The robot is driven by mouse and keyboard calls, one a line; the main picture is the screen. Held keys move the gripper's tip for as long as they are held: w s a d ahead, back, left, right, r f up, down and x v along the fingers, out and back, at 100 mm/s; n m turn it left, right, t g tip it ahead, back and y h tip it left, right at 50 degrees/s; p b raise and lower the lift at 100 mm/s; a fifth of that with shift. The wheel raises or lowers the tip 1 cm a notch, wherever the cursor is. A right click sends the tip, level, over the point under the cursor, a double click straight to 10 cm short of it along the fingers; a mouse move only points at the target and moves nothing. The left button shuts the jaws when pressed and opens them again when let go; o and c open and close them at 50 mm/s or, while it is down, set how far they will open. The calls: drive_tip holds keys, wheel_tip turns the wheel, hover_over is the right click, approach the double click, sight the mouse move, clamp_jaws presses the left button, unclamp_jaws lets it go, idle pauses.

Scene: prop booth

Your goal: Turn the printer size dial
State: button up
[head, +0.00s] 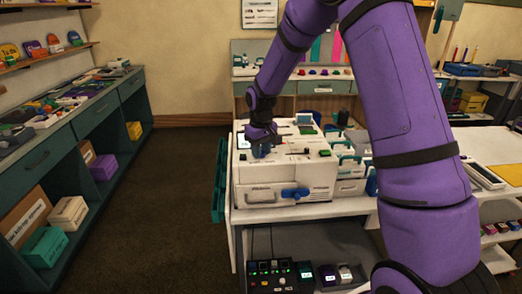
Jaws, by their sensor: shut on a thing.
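The white printer (262,182) sits on the left end of a white table. My purple arm reaches over it from the right. My gripper (262,147) points down at the printer's top, near its left side. It is shut on a small dark blue knob, seemingly the size dial (261,152), which is mostly hidden by the fingers. The dial's marks and angle are too small to read. A small lit screen (243,141) is left of the gripper. A blue handle (294,194) is on the printer's front, and a green part (325,153) is on its top right.
White bins with teal handles (352,165) stand right of the printer, partly behind my arm. A teal rack (219,180) hangs at the table's left end. A black control box (270,275) is on the shelf below. The floor (165,200) to the left is clear.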

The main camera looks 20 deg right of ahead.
drive_tip(key=m, duration=0.6)
drive_tip(key=shift+m, duration=0.3)
idle(0.4)
drive_tip(key=o, duration=0.9)
drive_tip(key=shift+r, duration=0.15)
wheel_tip(320, 180, up, 11)
drive_tip(key=shift+f, duration=0.2)
